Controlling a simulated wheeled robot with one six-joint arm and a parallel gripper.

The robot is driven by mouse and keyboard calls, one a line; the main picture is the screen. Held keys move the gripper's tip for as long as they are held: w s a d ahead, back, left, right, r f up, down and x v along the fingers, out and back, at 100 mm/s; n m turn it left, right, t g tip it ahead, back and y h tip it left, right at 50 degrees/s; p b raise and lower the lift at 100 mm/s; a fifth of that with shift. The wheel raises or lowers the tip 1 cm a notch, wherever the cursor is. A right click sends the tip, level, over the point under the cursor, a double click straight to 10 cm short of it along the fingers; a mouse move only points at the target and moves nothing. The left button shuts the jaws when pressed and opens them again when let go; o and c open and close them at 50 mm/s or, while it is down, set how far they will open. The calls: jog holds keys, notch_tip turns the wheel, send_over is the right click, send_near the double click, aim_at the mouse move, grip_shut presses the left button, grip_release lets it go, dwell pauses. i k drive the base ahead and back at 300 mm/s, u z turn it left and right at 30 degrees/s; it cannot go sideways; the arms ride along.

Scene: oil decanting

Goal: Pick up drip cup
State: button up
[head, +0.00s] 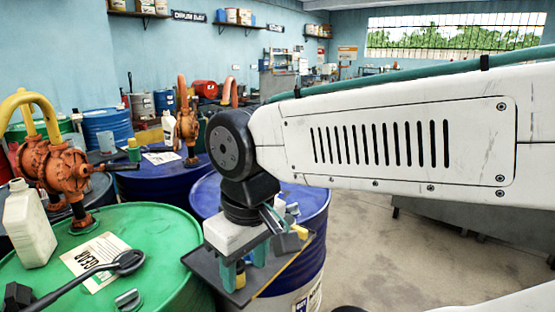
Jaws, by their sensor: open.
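My gripper (246,268) hangs from the dark wrist at the end of the white arm, over a dark tray (288,268) in front of a blue drum. Its two teal fingers point down and stand apart. A small yellow thing (240,277) shows low between the fingers, at the tray's left part. It is mostly hidden by the gripper, and I cannot tell whether it is the drip cup or whether the fingers touch it. No other thing is clearly the drip cup.
A green drum (150,236) at left bears a pale jug (28,224), a paper label and a long-handled black tool (90,277). Orange pumps (62,165) stand behind. The blue drum (312,205) is right behind my gripper. Open floor (360,240) lies to the right.

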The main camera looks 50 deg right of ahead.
aim_at(303, 234)
jog(key=z, duration=1.1)
